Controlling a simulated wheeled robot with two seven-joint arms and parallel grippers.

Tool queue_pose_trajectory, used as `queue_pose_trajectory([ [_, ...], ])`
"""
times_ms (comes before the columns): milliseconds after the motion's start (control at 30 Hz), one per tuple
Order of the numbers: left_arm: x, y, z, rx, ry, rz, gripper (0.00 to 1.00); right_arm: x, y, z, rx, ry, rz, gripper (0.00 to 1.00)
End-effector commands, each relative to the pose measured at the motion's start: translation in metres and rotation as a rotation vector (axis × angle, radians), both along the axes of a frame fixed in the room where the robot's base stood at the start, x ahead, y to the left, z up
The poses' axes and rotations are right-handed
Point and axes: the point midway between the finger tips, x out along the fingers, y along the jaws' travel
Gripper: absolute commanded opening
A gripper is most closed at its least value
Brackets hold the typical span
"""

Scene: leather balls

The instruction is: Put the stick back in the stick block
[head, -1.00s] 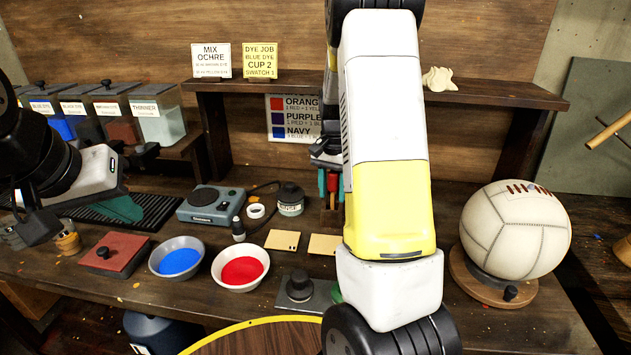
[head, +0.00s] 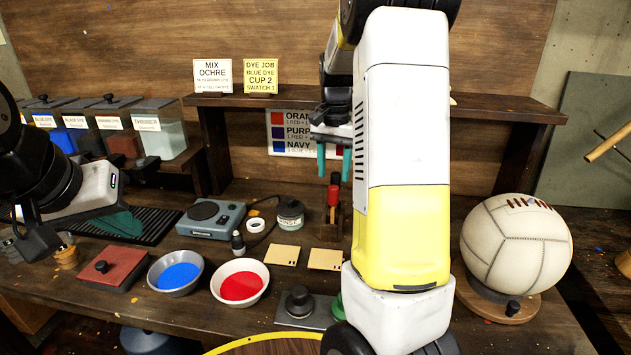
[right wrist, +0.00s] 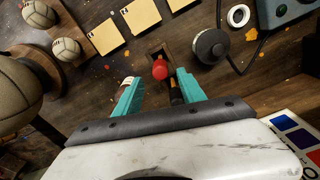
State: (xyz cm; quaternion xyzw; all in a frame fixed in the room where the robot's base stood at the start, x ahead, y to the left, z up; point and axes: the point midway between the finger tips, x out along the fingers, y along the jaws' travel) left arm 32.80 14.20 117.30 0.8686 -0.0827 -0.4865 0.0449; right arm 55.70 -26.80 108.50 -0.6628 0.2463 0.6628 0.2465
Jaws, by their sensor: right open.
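A red-topped stick (head: 333,195) stands upright in the small dark wooden stick block (head: 330,232) at the back middle of the bench. My right gripper (head: 334,163) is above it, with its teal fingers apart and empty. In the right wrist view the red top (right wrist: 160,69) shows beyond and between the open fingertips (right wrist: 166,88), apart from both. The block's edge (right wrist: 153,49) shows behind the red top. My left gripper (head: 30,232) hangs at the far left over the bench; its jaw opening is unclear.
A blue dye bowl (head: 178,273) and a red dye bowl (head: 240,283) stand at the front. A dark-lidded jar (head: 290,214) is left of the block. A pale leather ball (head: 516,245) sits on a stand at right. A shelf (head: 500,110) runs behind my right arm.

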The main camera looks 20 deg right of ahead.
Motion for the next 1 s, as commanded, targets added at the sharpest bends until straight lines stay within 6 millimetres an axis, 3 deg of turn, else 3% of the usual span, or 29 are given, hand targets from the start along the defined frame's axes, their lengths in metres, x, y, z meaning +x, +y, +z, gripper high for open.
queue_pose_trajectory([
  [167, 0.0, 0.0, 0.0, 0.0, 0.0, 0.0, 0.0, -0.002, 0.002, 0.015, 0.006, -0.009, 0.008, 0.48],
  [367, 0.0, 0.0, 0.0, 0.0, 0.0, 0.0, 0.0, -0.031, 0.021, 0.042, 0.056, -0.089, 0.102, 0.48],
  [700, 0.0, 0.0, 0.0, 0.0, 0.0, 0.0, 0.0, -0.122, 0.077, 0.09, 0.104, -0.331, 0.402, 0.48],
  [1000, 0.0, 0.0, 0.0, 0.0, 0.0, 0.0, 0.0, -0.201, 0.114, 0.096, 0.034, -0.522, 0.649, 0.48],
])
